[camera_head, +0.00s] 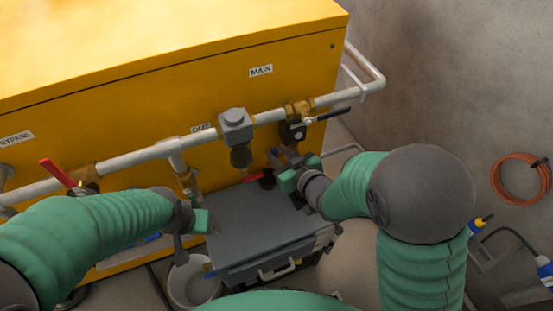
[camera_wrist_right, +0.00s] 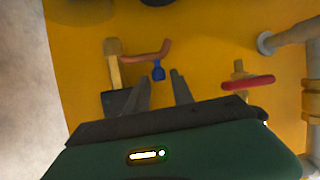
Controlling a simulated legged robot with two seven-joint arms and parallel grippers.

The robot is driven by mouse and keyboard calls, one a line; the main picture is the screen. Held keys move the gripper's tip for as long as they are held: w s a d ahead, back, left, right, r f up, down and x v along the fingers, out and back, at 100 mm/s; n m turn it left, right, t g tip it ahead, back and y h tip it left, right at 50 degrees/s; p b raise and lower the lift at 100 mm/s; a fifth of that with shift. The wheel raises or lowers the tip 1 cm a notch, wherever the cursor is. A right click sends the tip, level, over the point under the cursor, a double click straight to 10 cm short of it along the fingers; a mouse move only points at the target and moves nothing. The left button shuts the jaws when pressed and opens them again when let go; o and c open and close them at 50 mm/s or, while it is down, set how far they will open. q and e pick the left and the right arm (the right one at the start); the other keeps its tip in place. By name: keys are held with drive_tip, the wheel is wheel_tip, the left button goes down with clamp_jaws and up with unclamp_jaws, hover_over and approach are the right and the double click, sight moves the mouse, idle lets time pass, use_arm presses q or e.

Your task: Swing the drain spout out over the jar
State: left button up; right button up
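In the right wrist view, a bent copper-coloured spout (camera_wrist_right: 150,53) stands out from a brass fitting (camera_wrist_right: 112,62) in front of the yellow tank. A small blue piece (camera_wrist_right: 158,71) hangs at the spout's bend. My right gripper (camera_wrist_right: 161,86) is open, with its two fingers apart and the blue piece just beyond the gap; contact cannot be told. In the head view my right gripper (camera_head: 280,161) is at the tank front, partly hiding the fittings there. I cannot make out a jar.
A grey case (camera_head: 255,230) stands below the grippers, with a white bucket (camera_head: 190,290) left of it. A red handle (camera_wrist_right: 248,82) is right of my right fingers. A white pipe (camera_head: 130,160) with valves crosses the yellow tank (camera_head: 160,105). An orange hose coil (camera_head: 520,178) hangs right.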

drive_tip(key=shift+x, duration=0.75)
drive_tip(key=shift+d, duration=0.1)
drive_tip(key=shift+c, duration=0.3)
clamp_jaws()
idle(0.5)
